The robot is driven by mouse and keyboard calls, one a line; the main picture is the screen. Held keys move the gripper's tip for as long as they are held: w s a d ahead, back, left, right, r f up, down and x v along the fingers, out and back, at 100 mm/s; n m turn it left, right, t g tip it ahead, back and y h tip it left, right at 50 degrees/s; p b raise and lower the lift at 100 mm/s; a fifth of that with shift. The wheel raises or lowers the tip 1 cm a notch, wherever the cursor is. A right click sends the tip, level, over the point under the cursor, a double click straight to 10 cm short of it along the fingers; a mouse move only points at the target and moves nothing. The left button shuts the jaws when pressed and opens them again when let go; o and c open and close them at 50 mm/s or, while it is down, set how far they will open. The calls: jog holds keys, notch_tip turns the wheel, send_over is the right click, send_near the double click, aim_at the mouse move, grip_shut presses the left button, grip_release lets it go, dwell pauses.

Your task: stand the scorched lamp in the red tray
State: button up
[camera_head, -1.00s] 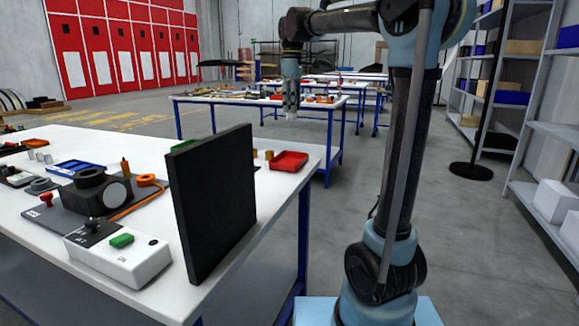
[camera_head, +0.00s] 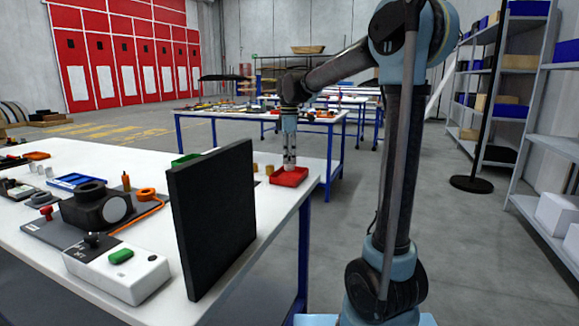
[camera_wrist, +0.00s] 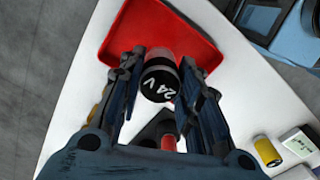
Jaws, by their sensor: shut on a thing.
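The lamp (camera_wrist: 159,81), with a dark end marked "24 V" and a greyish glassy part, sits between the fingers of my gripper (camera_wrist: 160,92) in the wrist view. My gripper is shut on it. In the head view my gripper (camera_head: 289,165) points down over the red tray (camera_head: 287,180) at the table's far right corner. In the wrist view the lamp overlaps the near part of the red tray (camera_wrist: 190,25). I cannot tell whether it touches the tray floor. The lamp is too small to make out in the head view.
A black upright panel (camera_head: 212,220) stands at the table's right edge, nearer than the tray. A yellow cylinder (camera_wrist: 267,150) and a white box (camera_wrist: 298,140) stand near the tray. A dark device (camera_head: 97,205) and a white control box (camera_head: 117,268) occupy the table's left.

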jog(key=shift+f, duration=1.75)
jog(key=o, duration=1.1)
